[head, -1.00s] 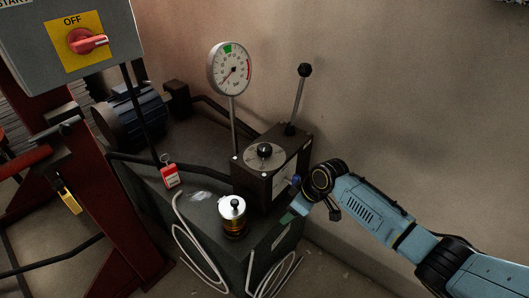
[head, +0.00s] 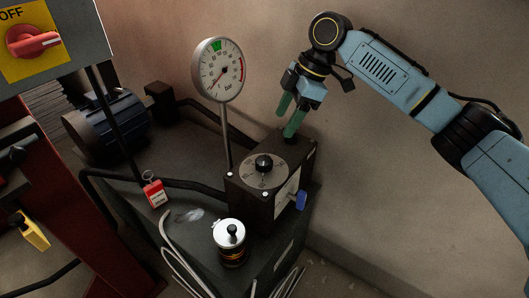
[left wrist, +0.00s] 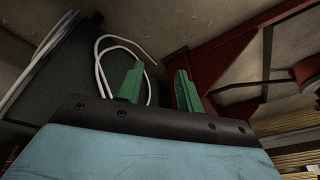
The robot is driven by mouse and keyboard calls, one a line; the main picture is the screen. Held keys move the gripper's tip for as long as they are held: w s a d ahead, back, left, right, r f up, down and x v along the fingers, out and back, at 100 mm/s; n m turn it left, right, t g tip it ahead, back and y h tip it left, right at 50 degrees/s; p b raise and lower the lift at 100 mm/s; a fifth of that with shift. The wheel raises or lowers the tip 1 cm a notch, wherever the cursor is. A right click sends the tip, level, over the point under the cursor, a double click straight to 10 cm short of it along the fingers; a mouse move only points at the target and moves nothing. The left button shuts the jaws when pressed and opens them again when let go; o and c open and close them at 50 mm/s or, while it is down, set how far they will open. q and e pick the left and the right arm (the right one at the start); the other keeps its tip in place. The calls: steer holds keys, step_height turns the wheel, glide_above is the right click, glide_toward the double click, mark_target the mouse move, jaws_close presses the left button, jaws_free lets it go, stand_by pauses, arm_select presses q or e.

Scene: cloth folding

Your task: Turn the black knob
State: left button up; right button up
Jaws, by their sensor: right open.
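The black knob (head: 264,163) sits on a round grey dial plate on top of the dark box (head: 248,198). My right gripper (head: 286,122) is above and behind the knob, over the box's back edge, with its green fingers apart and pointing down. It does not touch the knob. The upright lever at the back of the box is mostly hidden behind this gripper; I cannot tell whether they touch. My left gripper (left wrist: 160,68) shows only in the left wrist view, its green fingers apart and nothing between them.
A pressure gauge (head: 218,70) stands on a post behind the box. A small can (head: 229,243) with a black-knobbed lid stands in front. A red tag (head: 154,193), a blue handle (head: 301,200) and white cables (head: 172,246) are nearby. A grey switch box (head: 70,40) is upper left.

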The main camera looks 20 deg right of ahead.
mark_target(265, 160)
steer(key=b+x, duration=0.3)
steer(key=x, duration=0.6)
steer(key=shift+s+f, duration=0.1)
steer(key=shift+f, duration=0.3)
steer(key=shift+b+x, duration=0.6)
steer(key=shift+x, duration=0.65)
steer(key=shift+a+f, duration=0.1)
steer(key=shift+a, duration=0.05)
arm_select(q)
steer(key=w+d+r+t+h, duration=0.1)
steer(key=d+r, duration=0.3)
steer(key=r, duration=0.6)
steer(key=shift+w+r+t, duration=0.15)
steer(key=shift+w+t, duration=0.25)
steer(key=shift+t, duration=0.3)
arm_select(e)
steer(key=shift+c, duration=0.2)
steer(key=c, duration=0.9)
